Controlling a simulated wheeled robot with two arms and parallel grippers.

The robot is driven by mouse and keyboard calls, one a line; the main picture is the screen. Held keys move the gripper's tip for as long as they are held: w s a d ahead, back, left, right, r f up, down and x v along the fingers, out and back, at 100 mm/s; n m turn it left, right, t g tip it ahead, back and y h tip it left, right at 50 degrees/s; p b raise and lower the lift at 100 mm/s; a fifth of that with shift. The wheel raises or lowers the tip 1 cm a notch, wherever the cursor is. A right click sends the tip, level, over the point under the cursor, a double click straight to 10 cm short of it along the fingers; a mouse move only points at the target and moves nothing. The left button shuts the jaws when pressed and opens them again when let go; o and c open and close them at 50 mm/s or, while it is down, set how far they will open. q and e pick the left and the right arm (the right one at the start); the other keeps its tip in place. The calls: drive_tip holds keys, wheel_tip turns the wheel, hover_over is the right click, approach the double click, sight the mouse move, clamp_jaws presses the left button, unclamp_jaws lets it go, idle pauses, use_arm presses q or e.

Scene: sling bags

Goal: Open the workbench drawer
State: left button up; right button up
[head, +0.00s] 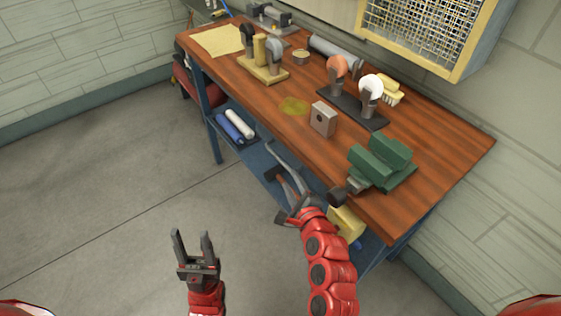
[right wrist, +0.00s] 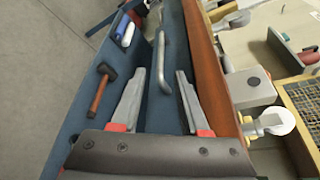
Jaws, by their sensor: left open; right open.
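The workbench has a brown wooden top (head: 225,75) and a blue frame. Its blue drawer front (right wrist: 172,35) is under the top edge, with a long grey bar handle (head: 285,158). The handle also shows in the right wrist view (right wrist: 161,60). I cannot tell whether the drawer stands slightly out. My right gripper (right wrist: 160,72) is open, close to the handle. My left gripper (head: 191,236) is open and empty over the floor, apart from the bench.
A lower shelf holds blue and white rolls (head: 230,128) and a hammer (right wrist: 101,88). The top carries a green vise-like block (head: 380,160), a grey box (head: 323,119) and tool holders (head: 262,70). A wire-front cabinet (head: 425,30) hangs behind. Floor at left is clear.

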sight(280, 159)
drive_tip(key=x, duration=0.9)
drive_tip(key=shift+w+p, duration=0.1)
drive_tip(key=shift+p, duration=0.2)
drive_tip(key=shift+x, duration=0.75)
drive_tip(key=shift+f, duration=0.1)
clamp_jaws()
